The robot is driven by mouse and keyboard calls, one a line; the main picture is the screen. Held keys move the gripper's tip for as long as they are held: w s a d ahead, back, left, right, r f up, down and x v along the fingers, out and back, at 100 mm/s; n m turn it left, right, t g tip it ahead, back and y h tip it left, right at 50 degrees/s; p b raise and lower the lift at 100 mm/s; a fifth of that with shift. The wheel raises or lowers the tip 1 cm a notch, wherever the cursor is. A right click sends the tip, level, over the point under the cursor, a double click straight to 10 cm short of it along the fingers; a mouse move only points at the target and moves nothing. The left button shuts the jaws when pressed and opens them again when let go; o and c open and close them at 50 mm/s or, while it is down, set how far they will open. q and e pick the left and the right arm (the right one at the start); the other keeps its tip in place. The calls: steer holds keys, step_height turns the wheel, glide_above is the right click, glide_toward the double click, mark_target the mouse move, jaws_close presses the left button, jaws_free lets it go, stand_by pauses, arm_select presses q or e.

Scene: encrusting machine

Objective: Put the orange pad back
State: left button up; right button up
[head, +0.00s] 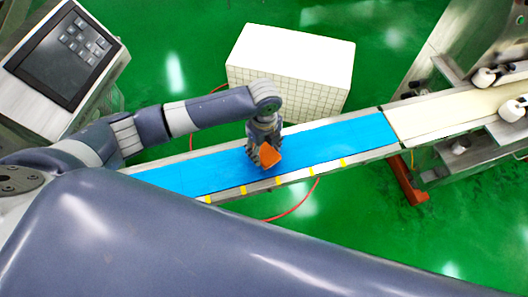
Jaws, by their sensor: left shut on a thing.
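The orange pad (269,156) shows in the head view as a small orange piece at the fingers of my left gripper (262,158). The gripper points down and is shut on the pad, over the blue belt (330,141) of the conveyor. I cannot tell whether the pad touches the belt. Part of the pad is hidden by the fingers. My right gripper is not in view.
A cream belt (440,115) continues to the right between metal frames with white rollers (486,77). Yellow marks (276,181) line the conveyor's near edge. A white gridded box (290,70) stands behind it. A control panel (65,60) is at upper left.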

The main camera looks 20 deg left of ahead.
mark_target(264, 151)
arm_select(q)
step_height(264, 151, down, 3)
steer(key=shift+f+p, duration=0.1)
steer(key=shift+p, duration=0.45)
steer(key=shift+f, duration=0.15)
steer(key=shift+f, duration=0.2)
steer(key=o, duration=1)
